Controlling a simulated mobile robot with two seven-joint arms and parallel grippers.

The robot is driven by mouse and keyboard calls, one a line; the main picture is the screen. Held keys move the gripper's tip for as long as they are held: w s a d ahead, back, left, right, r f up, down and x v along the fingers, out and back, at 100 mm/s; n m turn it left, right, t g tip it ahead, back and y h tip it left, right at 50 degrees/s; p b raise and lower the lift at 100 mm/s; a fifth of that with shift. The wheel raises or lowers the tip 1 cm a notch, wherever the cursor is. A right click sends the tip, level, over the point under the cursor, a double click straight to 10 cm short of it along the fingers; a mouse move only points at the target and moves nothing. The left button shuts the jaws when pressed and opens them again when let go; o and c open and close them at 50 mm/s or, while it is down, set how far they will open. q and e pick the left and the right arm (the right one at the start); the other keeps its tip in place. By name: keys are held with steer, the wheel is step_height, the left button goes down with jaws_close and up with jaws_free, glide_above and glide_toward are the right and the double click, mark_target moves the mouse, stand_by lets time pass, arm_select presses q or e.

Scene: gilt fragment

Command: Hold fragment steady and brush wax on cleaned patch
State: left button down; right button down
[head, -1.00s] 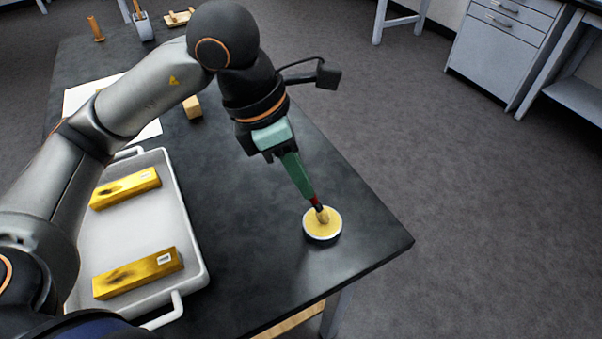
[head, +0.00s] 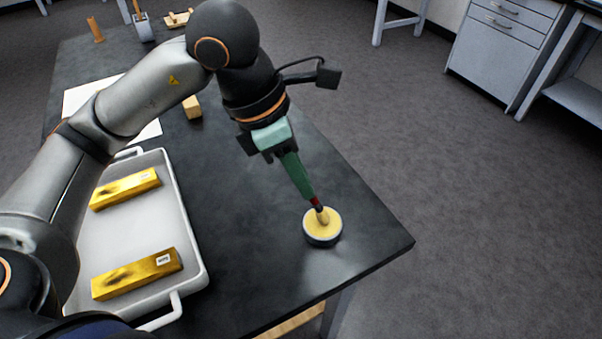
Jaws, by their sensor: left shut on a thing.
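My left gripper (head: 281,152) is shut on a brush (head: 300,180) with a green handle, a red band and pale bristles. The brush tilts downward, and its bristles are at the yellow wax in a small round tin (head: 322,238). I cannot tell how deep they reach. Two gilt fragments lie in the white tray (head: 180,225) at left: a nearer one (head: 140,273) and a farther one (head: 122,190). Both have dark patches and a small white label or tag; part of the farther one is close to my arm. My right gripper is not in view.
The dark table (head: 250,270) is clear around the tin, with its right edge close by. A white sheet (head: 90,97), a small wooden block (head: 192,107), a holder (head: 144,30) and a wooden peg (head: 95,29) are farther back. Drawers (head: 500,45) stand beyond the floor.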

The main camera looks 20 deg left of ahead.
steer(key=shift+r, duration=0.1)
